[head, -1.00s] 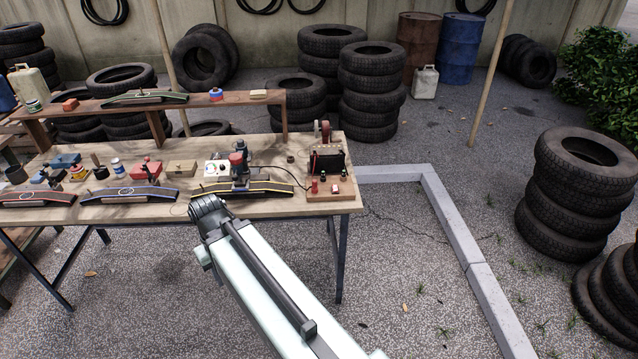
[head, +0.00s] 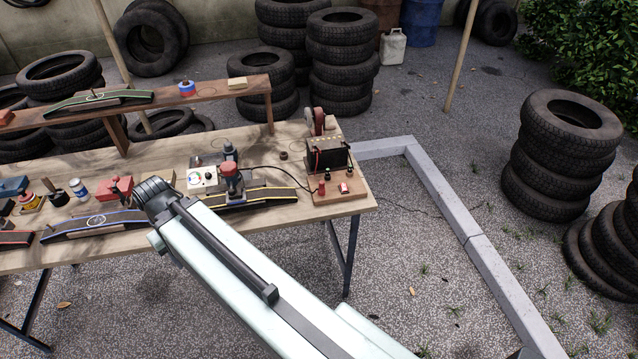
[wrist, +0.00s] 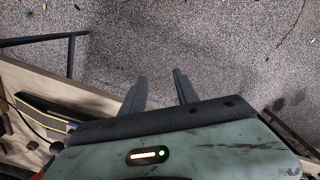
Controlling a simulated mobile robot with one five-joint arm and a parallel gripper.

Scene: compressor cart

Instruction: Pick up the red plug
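In the head view my arm hides the gripper.
A black transformer-like block (head: 325,153) stands behind the red pieces. A red-topped device (head: 232,178) and a yellow-edged black rail (head: 265,194) lie to their left. A raised shelf (head: 190,101) runs along the back. Open gravel lies right of the bench.

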